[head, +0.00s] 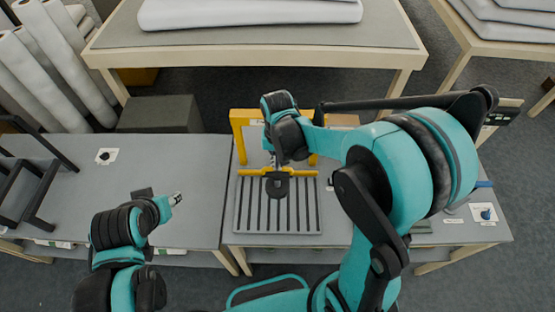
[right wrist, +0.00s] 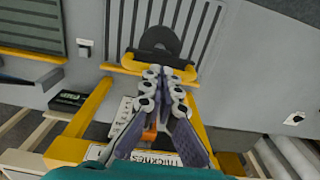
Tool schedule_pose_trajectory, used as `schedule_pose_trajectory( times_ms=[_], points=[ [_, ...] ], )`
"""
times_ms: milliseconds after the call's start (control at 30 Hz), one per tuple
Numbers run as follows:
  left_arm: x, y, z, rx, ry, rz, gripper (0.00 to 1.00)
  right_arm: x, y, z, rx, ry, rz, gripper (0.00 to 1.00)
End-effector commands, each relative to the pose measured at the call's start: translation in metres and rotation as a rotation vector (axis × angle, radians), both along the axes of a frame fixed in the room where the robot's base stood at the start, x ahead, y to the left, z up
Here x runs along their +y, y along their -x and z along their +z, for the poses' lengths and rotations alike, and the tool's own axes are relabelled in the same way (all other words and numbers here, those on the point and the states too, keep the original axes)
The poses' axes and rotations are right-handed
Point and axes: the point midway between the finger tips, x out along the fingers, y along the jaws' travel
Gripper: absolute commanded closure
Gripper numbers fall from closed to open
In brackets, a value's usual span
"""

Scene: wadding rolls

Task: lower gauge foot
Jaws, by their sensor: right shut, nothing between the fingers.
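The thickness gauge has a yellow frame (head: 239,125) standing behind a grey slotted plate (head: 250,212) on the table. Its dark round foot (head: 278,188) hangs below a yellow crossbar (head: 306,173), over the slots; the right wrist view shows the foot (right wrist: 161,40) and the crossbar (right wrist: 135,65). I cannot tell the gap between foot and plate. My right gripper (right wrist: 164,73) is shut and empty, its tips close to the crossbar; contact is unclear. In the head view my right gripper (head: 274,163) is partly hidden by its wrist. My left gripper (head: 176,198) is over the left table.
A black rack (head: 35,190) stands on the left table. White rolls (head: 45,85) lean at the back left. A far table (head: 260,37) bears a white slab. A blue item (head: 486,214) lies on the right. The left table's middle is clear.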

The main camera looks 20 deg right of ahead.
Motion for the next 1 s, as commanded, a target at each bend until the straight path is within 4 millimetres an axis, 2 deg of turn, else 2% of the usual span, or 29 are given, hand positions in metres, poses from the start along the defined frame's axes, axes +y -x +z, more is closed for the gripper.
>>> schedule_pose_trajectory(
  times_ms=[167, 367, 1000],
  points=[
    [0.0, 0.0, -0.01, 0.0, 0.0, 0.0, 0.6, 0.0, 0.0, -0.011, 0.001, 0.0, 0.0, 1.0],
    [0.0, 0.0, -0.004, 0.0, 0.0, 0.0, 0.6, 0.0, 0.0, -0.004, 0.001, 0.0, 0.0, 1.0],
    [0.0, 0.0, 0.041, 0.0, 0.0, 0.0, 0.6, 0.0, 0.0, 0.061, 0.001, 0.0, 0.0, 1.0]
  ],
)
